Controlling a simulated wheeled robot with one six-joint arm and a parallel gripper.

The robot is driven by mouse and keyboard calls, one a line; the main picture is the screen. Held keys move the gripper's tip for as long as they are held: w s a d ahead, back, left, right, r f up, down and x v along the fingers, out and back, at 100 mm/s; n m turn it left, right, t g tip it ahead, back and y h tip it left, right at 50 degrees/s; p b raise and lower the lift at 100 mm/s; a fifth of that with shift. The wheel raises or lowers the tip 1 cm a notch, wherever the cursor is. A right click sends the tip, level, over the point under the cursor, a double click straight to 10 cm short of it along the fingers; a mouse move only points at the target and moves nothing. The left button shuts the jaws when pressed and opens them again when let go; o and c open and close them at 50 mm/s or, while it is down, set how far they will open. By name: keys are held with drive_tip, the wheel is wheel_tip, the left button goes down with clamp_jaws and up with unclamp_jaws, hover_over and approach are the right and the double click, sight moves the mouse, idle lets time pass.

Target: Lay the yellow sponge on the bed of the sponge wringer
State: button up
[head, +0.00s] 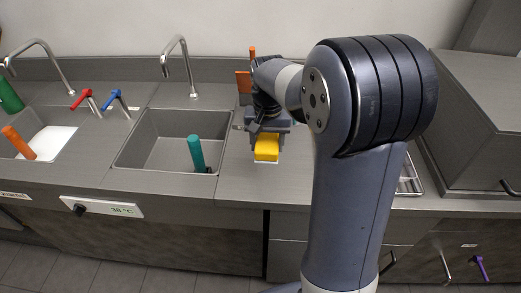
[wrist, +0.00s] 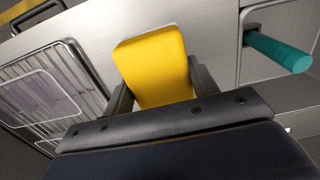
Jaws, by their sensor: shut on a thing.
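The yellow sponge (head: 266,148) is a block gripped between the two fingers of my gripper (head: 264,130), over the worktop to the right of the middle sink. In the wrist view the yellow sponge (wrist: 153,62) sticks out past the dark fingers of my gripper (wrist: 160,95), one on each side of it. The gap between sponge and worktop is hard to judge. An orange upright piece (head: 243,83) stands behind my gripper and may be part of the sponge wringer; my arm hides most of it. No wringer bed shows clearly in either view.
The middle sink (head: 155,145) holds a teal-handled tool (head: 196,153), also at right in the wrist view (wrist: 278,52). A wire rack (wrist: 45,90) lies at left there. A grey box-like unit (head: 465,125) stands at right. Bare worktop (head: 235,182) shows beside the sponge.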

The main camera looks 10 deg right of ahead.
sight(266, 172)
drive_tip(key=shift+w+f, duration=0.1)
drive_tip(key=shift+w, duration=0.15)
wheel_tip(266, 172, down, 9)
drive_tip(key=shift+f+p, duration=0.2)
drive_tip(key=shift+p, duration=0.2)
drive_tip(key=shift+f, duration=0.2)
drive_tip(key=o, duration=0.9)
drive_tip(key=shift+r, duration=0.1)
